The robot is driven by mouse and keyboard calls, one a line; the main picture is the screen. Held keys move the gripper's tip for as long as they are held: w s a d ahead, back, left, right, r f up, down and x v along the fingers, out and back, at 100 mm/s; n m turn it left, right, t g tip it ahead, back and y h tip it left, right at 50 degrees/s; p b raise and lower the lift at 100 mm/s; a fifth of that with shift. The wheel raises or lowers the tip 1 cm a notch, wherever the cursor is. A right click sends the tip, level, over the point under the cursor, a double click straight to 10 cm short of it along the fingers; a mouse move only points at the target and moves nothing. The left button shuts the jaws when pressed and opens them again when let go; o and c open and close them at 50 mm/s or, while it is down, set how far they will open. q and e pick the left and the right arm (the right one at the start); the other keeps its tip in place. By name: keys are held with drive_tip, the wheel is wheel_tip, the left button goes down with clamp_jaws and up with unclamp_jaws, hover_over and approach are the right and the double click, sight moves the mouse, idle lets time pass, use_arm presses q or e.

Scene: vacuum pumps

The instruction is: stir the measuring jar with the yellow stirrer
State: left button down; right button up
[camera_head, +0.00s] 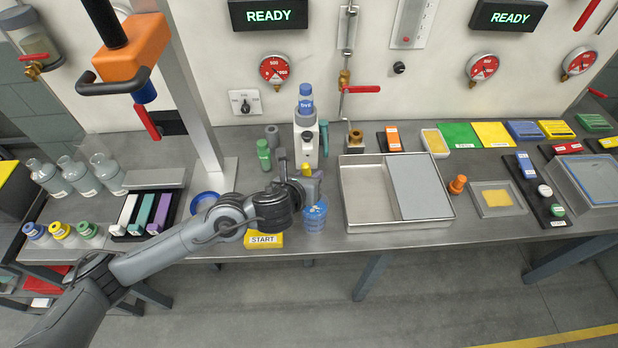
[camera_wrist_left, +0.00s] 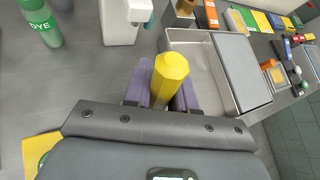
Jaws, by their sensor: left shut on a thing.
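The measuring jar (camera_head: 315,219), clear with blue bands, stands on the bench near its front edge. My left gripper (camera_head: 312,188) is just above the jar and is shut on the yellow stirrer (camera_head: 306,169). In the left wrist view the stirrer's thick yellow faceted handle (camera_wrist_left: 170,72) stands up between the purple-grey fingers (camera_wrist_left: 160,92). The stirrer's lower end is hidden by my gripper and the jar, so I cannot tell how deep it reaches. The jar is hidden in the wrist view. My right gripper is not in view.
A yellow START block (camera_head: 263,241) lies left of the jar. A white dispenser with a blue bottle (camera_head: 306,100) and a green DYE bottle (camera_head: 264,154) stand behind. A metal tray (camera_head: 362,190) is close on the right; a grey post (camera_head: 190,90) rises at the left.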

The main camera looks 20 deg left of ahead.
use_arm(q)
drive_tip(key=shift+w+a+r+p, duration=0.15)
drive_tip(key=shift+a+p, duration=0.1)
drive_tip(key=shift+a, duration=0.15)
drive_tip(key=shift+w+a+r+p, duration=0.1)
drive_tip(key=shift+a+p, duration=0.1)
drive_tip(key=shift+a, duration=0.15)
drive_tip(key=s, duration=0.1)
drive_tip(key=s+d+b, duration=0.1)
drive_tip(key=shift+s+f, duration=0.2)
drive_tip(key=shift+s, duration=0.2)
drive_tip(key=shift+d, duration=0.4)
drive_tip(key=shift+w+a+r, duration=0.15)
drive_tip(key=shift+w, duration=0.65)
